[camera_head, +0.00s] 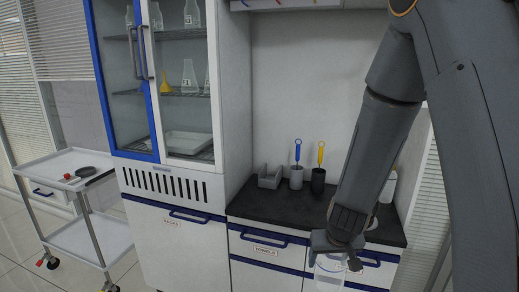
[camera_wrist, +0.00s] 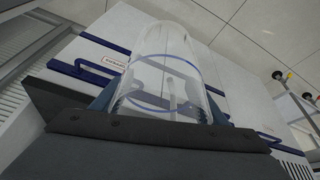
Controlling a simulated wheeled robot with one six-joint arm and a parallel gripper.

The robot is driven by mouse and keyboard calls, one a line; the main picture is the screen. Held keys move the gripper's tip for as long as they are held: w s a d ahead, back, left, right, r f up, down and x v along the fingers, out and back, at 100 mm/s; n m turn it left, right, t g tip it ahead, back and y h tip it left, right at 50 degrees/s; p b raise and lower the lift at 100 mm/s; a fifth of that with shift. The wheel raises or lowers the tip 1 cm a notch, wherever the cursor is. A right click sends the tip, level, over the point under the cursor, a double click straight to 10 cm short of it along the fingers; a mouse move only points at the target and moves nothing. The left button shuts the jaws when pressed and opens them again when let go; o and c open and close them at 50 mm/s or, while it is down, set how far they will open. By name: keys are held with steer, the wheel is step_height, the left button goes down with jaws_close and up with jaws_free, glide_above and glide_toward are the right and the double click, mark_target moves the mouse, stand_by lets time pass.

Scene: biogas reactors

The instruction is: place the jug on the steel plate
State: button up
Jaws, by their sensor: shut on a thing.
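A clear, see-through jug (camera_head: 330,276) hangs at the lower edge of the head view, in front of the cabinet drawers. My gripper (camera_head: 337,245) is shut on it, and my arm comes down from the upper right. In the wrist view the jug (camera_wrist: 167,65) stands out between the two fingers of my gripper (camera_wrist: 160,108), with a finger on each side. A small dark round thing (camera_head: 86,171), perhaps the steel plate, lies on the white trolley at the left. It is too small to tell its material.
The white trolley (camera_head: 60,160) also bears a small red thing (camera_head: 67,176). A black worktop (camera_head: 270,208) carries a grey holder (camera_head: 270,177) and two cups with blue and yellow tools. A tall glass-door cabinet (camera_head: 180,110) stands between trolley and worktop. Floor shows at the lower left.

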mark_target(325, 283)
steer(key=s+p, duration=0.1)
steer(key=p, duration=0.1)
steer(key=shift+d+f+p, duration=0.1)
steer(key=shift+f+p, duration=0.1)
steer(key=shift+p, duration=0.1)
steer(key=s+a+f+p, duration=0.1)
steer(key=p, duration=0.2)
steer(key=shift+f, duration=0.25)
step_height(325, 283, down, 5)
steer(key=b, duration=0.5)
steer(key=shift+f, duration=0.15)
steer(key=shift+s, duration=0.1)
